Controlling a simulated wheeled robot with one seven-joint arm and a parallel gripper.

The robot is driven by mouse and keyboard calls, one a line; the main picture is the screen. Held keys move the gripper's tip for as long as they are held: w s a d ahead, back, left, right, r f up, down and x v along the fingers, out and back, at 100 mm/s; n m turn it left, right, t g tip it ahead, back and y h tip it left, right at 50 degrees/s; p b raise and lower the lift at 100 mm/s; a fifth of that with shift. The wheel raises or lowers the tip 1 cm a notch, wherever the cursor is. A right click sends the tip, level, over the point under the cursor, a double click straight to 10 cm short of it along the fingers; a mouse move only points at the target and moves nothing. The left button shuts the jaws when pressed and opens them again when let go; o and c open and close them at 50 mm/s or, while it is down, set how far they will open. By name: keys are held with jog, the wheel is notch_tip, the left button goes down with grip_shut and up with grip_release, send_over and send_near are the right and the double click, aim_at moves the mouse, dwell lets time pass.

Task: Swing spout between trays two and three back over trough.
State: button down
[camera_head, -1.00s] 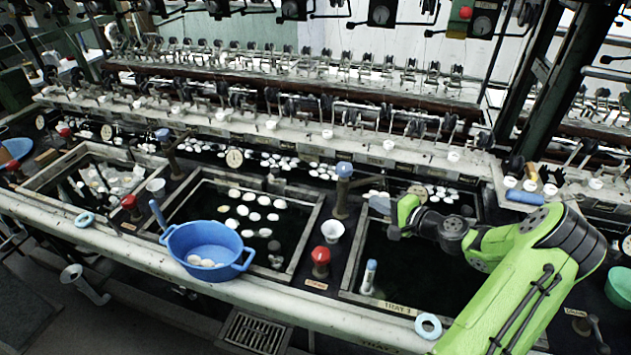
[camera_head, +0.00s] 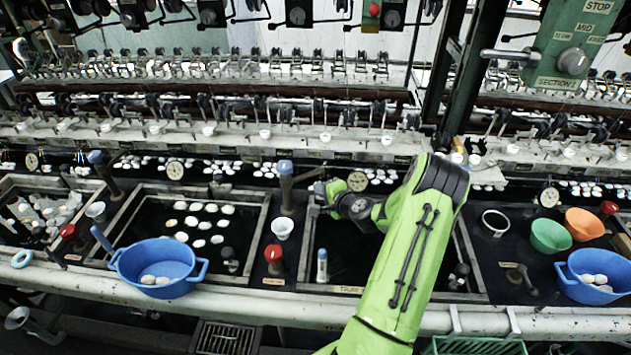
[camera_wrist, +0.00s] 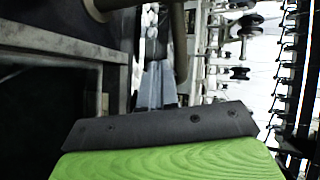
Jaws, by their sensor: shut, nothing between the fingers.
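The spout between trays two and three has a brown upright post (camera_head: 286,187) with a blue cap; a short arm seems to reach from its top to the right and back. A dark brown pipe, probably this spout, crosses the top of the wrist view (camera_wrist: 180,45). My gripper (camera_head: 317,193) is just right of the post, over the back left of tray three (camera_head: 340,290). Its grey fingers (camera_wrist: 156,78) are shut and empty, close to the pipe; I cannot tell whether they touch. The dark trough (camera_head: 240,168) with white cocoons runs behind the trays.
A white cup (camera_head: 283,228) and red-capped valve (camera_head: 274,258) stand in front of the post. A blue-capped bottle (camera_head: 322,266) stands in tray three. A blue basin (camera_head: 160,268) is left; bowls (camera_head: 551,236) are right. A reeling bench (camera_head: 230,140) is behind.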

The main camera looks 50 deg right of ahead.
jog(key=w, duration=0.2)
jog(key=shift+w+d+r, duration=0.3)
jog(key=shift+w+r, duration=0.05)
jog(key=shift+r, duration=0.05)
jog(key=shift+w+d+n+y+b, duration=0.3)
jog(key=shift+n+y+b, duration=0.1)
jog(key=shift+y+b, duration=0.1)
jog(key=w+d+n+y+b, duration=0.1)
jog(key=w+n+y+b, duration=0.2)
jog(key=w, duration=0.3)
jog(key=shift+w+d+n+y+b, duration=0.3)
jog(key=shift+w+d+y+b, duration=0.05)
jog(key=shift+y, duration=0.35)
dwell(0.5)
dwell(0.3)
